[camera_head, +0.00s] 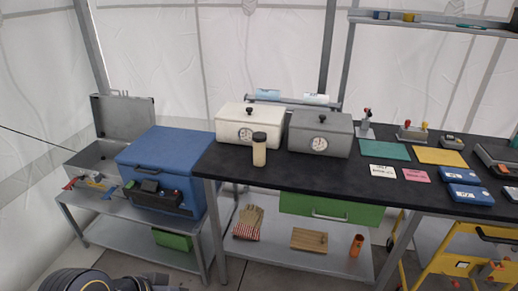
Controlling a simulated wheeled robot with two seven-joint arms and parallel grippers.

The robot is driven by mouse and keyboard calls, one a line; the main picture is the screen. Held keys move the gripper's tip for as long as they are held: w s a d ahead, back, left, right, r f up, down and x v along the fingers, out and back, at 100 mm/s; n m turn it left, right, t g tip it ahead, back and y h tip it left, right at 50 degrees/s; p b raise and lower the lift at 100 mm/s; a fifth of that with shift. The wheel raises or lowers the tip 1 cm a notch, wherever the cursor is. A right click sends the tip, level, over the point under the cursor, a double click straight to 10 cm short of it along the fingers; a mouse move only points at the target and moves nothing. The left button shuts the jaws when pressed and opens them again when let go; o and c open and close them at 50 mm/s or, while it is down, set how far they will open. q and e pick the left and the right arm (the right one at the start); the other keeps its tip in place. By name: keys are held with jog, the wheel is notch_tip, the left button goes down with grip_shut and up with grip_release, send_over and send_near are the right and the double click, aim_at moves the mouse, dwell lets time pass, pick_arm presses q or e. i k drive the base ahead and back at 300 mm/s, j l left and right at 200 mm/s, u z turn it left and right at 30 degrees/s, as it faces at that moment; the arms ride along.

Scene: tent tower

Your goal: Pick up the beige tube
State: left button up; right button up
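The beige tube (259,151) stands upright on the dark tabletop and has a black lid. It is in front of the white box with a dial, near the left end of the dark table. A dark part of my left arm (80,281) shows at the bottom left edge, far below and left of the tube. Its gripper fingers cannot be made out. My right gripper is not in view. Nothing of mine touches the tube.
A white box (247,119) and a grey box (320,133), both with dials, stand behind the tube. A blue cooler (165,152) sits on the lower bench to the left. Cards and blue cases lie farther right. The dark table (296,171) is clear in front of the grey box.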

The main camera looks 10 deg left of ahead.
aim_at(259, 149)
jog(key=i+l, duration=0.65)
jog(key=i+l+u, duration=0.15)
jog(key=u, duration=0.25)
jog(key=i+l+u, duration=0.1)
jog(key=u, duration=0.25)
jog(key=i+l+u, duration=0.1)
jog(key=l+u, duration=0.3)
jog(key=i+l+u, duration=0.1)
jog(key=u, duration=0.3)
jog(key=i+j+u, duration=0.1)
jog(key=u, duration=0.25)
jog(key=i+u, duration=0.35)
